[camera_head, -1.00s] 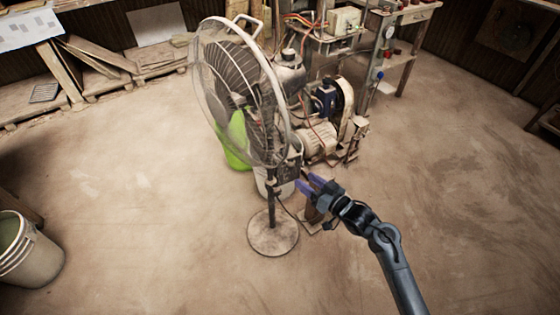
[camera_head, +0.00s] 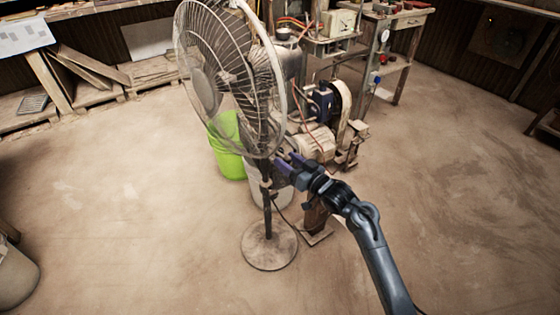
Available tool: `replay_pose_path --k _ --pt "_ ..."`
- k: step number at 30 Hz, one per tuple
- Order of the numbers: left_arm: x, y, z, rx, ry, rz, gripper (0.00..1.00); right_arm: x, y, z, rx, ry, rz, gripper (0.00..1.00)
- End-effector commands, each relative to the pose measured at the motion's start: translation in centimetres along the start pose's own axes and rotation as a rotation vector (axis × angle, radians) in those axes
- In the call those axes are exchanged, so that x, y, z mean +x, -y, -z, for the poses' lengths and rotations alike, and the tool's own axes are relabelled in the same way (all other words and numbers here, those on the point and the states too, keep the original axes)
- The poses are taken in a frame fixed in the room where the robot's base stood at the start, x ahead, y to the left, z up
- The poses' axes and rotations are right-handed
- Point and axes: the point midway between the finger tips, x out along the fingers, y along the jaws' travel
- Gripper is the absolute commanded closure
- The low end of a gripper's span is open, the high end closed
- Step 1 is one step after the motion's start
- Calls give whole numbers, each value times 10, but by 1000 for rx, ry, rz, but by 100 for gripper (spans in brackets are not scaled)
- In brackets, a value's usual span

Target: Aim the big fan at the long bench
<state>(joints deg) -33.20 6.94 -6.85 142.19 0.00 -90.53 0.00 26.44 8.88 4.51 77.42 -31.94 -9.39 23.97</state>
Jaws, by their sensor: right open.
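The big fan (camera_head: 207,92) is a dusty pedestal fan with a round wire grille, standing upright on a round base (camera_head: 269,247). Its grille faces left and partly toward me. A long bench (camera_head: 85,10) runs along the back wall at the upper left; only part of it shows. My right gripper (camera_head: 284,164) is open, with its fingers at the fan's pole just below the head, on the right side. I cannot tell whether they touch the fan. My left gripper is not in view.
A green bin (camera_head: 226,145) and a pale bucket (camera_head: 283,190) stand close behind the pole. A machine with a motor (camera_head: 318,142) stands behind and to the right. A grey bucket (camera_head: 14,275) is at the left edge. Open floor lies left and right.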

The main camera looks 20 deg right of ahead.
Motion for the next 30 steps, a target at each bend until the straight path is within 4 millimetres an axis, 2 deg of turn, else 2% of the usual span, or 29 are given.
replay_pose_path --k 1,9,21,30 --pt "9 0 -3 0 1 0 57 9 0 -2 0 -3 1 47" --pt "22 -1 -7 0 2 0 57 34 0 -1 -1 -2 1 47" --pt "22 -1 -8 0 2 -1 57 39 0 0 0 0 0 47" --pt "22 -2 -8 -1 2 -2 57 39 0 0 0 0 0 92"
